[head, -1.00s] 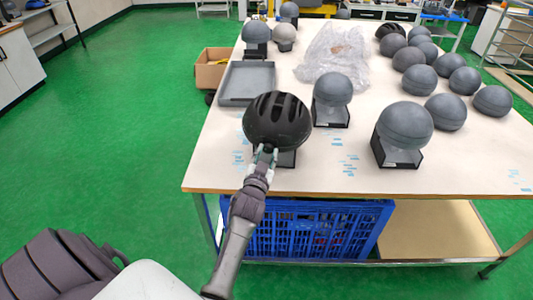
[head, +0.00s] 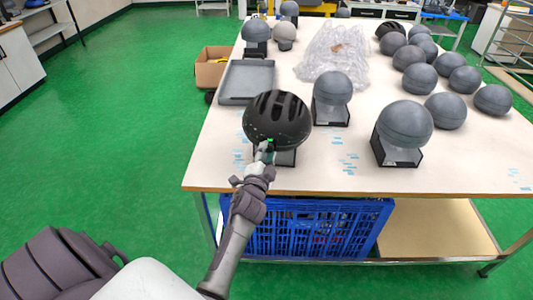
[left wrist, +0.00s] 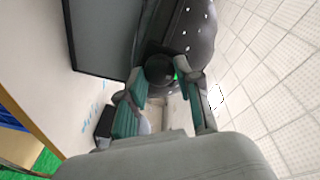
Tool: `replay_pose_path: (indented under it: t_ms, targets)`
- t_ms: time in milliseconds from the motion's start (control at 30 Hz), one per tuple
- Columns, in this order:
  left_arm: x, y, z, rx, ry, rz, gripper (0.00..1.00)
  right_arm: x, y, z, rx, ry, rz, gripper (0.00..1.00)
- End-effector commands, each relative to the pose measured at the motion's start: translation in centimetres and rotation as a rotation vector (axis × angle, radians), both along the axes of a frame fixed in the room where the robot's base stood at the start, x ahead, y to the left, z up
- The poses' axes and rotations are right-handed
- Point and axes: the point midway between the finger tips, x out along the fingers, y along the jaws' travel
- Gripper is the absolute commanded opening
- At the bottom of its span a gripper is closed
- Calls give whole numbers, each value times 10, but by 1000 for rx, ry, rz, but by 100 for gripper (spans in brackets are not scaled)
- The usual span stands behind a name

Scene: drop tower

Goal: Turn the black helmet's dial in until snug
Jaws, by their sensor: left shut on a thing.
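The black helmet (head: 277,112) sits on a headform on a dark stand (head: 285,158) near the table's front left. It also shows in the left wrist view (left wrist: 193,32), with a round black dial (left wrist: 158,68) at its lower rim. A small green spot glows at the dial's edge. My left gripper (head: 265,150) reaches up to the helmet's near side. In the left wrist view its two fingers (left wrist: 168,82) are shut on the dial, one on each side. The headform is mostly hidden by the helmet. My right gripper is not in view.
A grey tray (head: 222,83) lies behind left of the helmet. Grey headforms on stands (head: 333,87) (head: 405,123) are to its right, and several loose grey balls (head: 446,111) lie further right. Clear plastic wrap (head: 318,60) lies behind. A blue crate (head: 310,230) is under the table.

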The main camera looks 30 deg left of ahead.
Motion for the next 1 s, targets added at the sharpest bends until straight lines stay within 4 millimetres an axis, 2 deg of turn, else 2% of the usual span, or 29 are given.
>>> replay_pose_path:
  t_ms: [600,633,767,800,1000]
  targets:
    - [0,0,0,44,17,-1,0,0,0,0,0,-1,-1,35]
    - [0,0,0,44,17,-1,36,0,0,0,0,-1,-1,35]
    - [0,0,0,43,16,-1,57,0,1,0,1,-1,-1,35]
    - [0,0,0,43,16,-1,60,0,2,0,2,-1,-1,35]
    - [0,0,0,42,16,-1,60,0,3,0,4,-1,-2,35]
